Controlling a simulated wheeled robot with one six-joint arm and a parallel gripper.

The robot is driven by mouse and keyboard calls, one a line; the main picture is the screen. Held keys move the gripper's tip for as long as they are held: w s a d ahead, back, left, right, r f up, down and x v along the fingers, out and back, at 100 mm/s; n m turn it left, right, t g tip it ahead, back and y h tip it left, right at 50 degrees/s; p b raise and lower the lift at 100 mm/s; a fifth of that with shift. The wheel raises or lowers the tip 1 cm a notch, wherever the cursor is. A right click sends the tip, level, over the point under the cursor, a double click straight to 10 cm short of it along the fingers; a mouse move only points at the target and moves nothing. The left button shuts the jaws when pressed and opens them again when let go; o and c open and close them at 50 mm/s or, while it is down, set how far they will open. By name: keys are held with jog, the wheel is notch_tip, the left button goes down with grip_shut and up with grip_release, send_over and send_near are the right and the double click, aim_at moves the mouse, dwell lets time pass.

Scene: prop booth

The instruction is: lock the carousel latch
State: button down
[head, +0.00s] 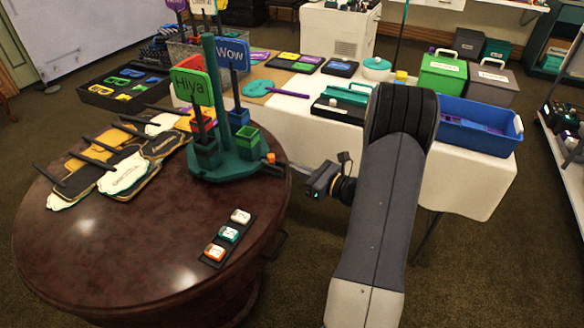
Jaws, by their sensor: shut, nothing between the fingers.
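The green carousel (222,163) stands on the round dark wooden table, with a central post, several cups and upright signs reading "Hiya" (191,86) and "Wow" (233,54). A small orange knob (270,158) sits at the right edge of its base; it looks like the latch, but whether it is locked cannot be told. My gripper (296,168) is just right of the knob, pointing left toward it. The gripper is shut and empty. Its fingertips are small in view, and I cannot tell whether they touch the carousel.
Paddle-like signs with dark handles (125,172) lie on the table's left. A dark strip with three small blocks (229,237) lies near its front right. A white-covered table behind holds a blue bin (480,125), a green box (442,77) and a teal-lidded case (340,104).

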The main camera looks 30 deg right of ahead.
jog(key=v, duration=0.8)
jog(key=shift+s+d, duration=0.1)
